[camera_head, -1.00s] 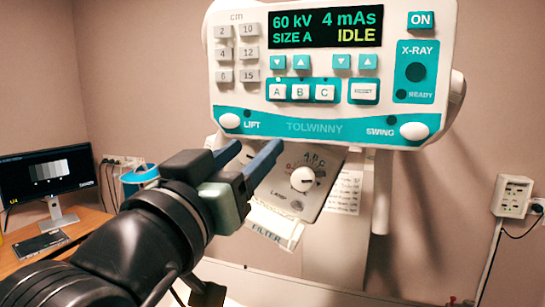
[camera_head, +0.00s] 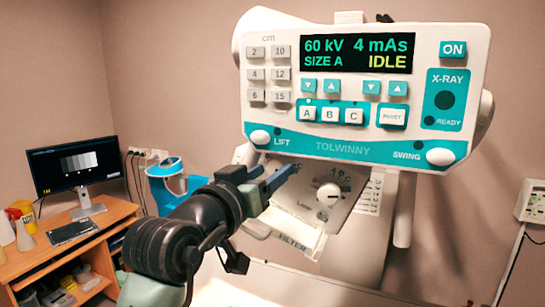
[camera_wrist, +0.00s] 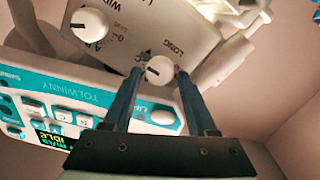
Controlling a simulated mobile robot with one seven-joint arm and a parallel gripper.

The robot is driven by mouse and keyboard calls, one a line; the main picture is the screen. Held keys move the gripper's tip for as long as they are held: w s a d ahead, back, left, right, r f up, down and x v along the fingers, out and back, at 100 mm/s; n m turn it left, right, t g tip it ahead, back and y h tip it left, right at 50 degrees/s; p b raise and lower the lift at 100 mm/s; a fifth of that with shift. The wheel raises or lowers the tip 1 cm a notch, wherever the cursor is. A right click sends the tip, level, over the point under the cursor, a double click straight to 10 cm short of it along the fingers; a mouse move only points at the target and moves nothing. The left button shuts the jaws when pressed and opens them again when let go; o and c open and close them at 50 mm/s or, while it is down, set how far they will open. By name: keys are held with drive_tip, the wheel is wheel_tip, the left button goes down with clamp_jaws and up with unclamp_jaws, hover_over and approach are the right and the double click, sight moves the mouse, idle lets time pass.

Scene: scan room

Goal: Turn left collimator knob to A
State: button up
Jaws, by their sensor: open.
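The collimator panel (camera_head: 307,206) is a light grey face under the TOLWINNY console. Its right white knob (camera_head: 328,195) shows in the head view, with lettering above it. The left knob is hidden there behind my gripper (camera_head: 285,174). The wrist view shows the panel upside down. In it, the left white knob (camera_wrist: 159,70), with a dark mark, appears between the two blue fingertips of my gripper (camera_wrist: 158,72), near the word LONG. The fingers are apart; contact with the knob cannot be told. The other knob (camera_wrist: 89,24) is at upper left, clear of the fingers.
The console (camera_head: 365,85) hangs just above my gripper and reads IDLE. A FILTER tray (camera_head: 290,240) juts out below the panel. A desk (camera_head: 105,222) with a monitor (camera_head: 75,165) and a blue container (camera_head: 166,185) stand at left. A wall box (camera_head: 530,202) is at right.

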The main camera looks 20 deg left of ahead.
drive_tip(key=shift+w, duration=0.8)
drive_tip(key=shift+c, duration=0.3)
drive_tip(key=shift+d, duration=0.1)
clamp_jaws()
drive_tip(key=n+p, duration=0.1)
drive_tip(key=n, duration=0.2)
drive_tip(key=shift+n+p, duration=0.45)
drive_tip(key=shift+n, duration=0.75)
